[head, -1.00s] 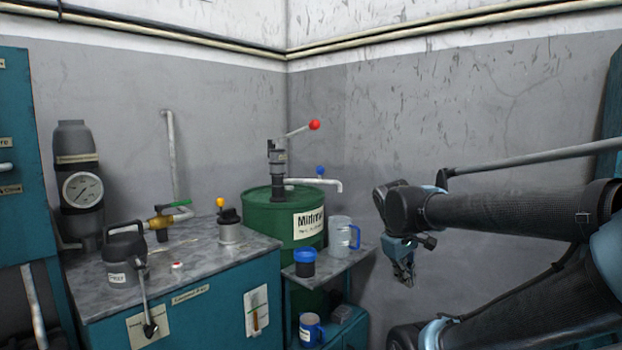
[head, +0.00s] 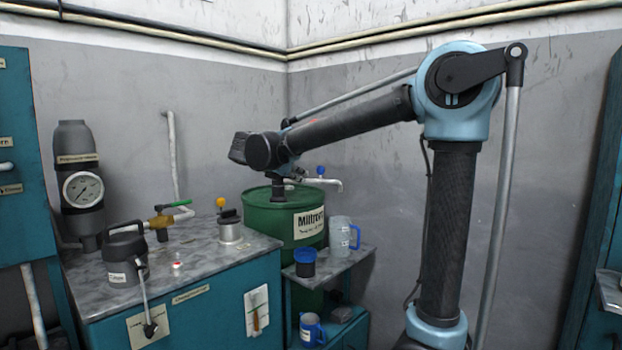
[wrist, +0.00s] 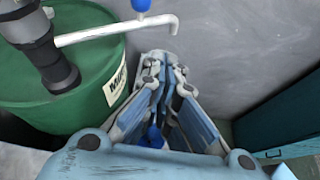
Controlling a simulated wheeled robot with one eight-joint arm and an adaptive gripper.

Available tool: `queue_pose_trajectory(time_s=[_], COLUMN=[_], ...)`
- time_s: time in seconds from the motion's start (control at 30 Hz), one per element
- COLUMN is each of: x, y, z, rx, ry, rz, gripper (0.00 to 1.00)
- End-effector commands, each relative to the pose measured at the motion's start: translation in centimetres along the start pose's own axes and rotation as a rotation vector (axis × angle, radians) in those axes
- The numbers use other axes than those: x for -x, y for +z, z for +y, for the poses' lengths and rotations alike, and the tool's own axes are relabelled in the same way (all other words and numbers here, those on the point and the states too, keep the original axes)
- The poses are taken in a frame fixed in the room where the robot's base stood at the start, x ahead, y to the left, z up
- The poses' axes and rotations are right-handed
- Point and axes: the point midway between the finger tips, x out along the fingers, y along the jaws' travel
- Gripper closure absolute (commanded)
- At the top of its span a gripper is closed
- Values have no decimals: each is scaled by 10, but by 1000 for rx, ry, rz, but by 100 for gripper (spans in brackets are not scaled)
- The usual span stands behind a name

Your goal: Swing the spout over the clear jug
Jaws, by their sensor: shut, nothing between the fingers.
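The white spout (head: 325,182) with a blue knob (head: 320,170) sticks out right from the pump on the green drum (head: 270,217). In the wrist view the spout (wrist: 115,30) runs along the wall side, its bent end beyond my fingertips. The clear jug (head: 340,234), with a blue handle, stands on the small shelf, below the spout's end in the head picture; depth is hard to judge. My gripper (wrist: 165,65) is shut and empty, beside the spout, apart from it in the wrist view. My arm hides the pump's upper part in the head view.
A dark cup with a blue rim (head: 304,262) stands left of the jug on the small shelf (head: 345,263). The cabinet top (head: 200,257) at left holds a dark can (head: 124,256) and a valve. Bare wall lies behind.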

Motion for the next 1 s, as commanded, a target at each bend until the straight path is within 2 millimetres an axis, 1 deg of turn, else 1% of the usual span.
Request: queue_pose_trajectory(time_s=[0.03,0.1,0.17,0.23,0.33,0.47,0.9,1.0], x=[10,19,24,25,19,1,-76,-87], y=[-1,-1,-1,-1,-1,1,6,15], z=[13,24,30,33,34,34,37,38], rx=[34,71,90,104,107,104,103,103], ry=[17,30,37,40,40,38,37,37], rz=[-19,-41,-54,-62,-64,-63,-63,-63], gripper=[100,100,100,100,100,100,100,100])
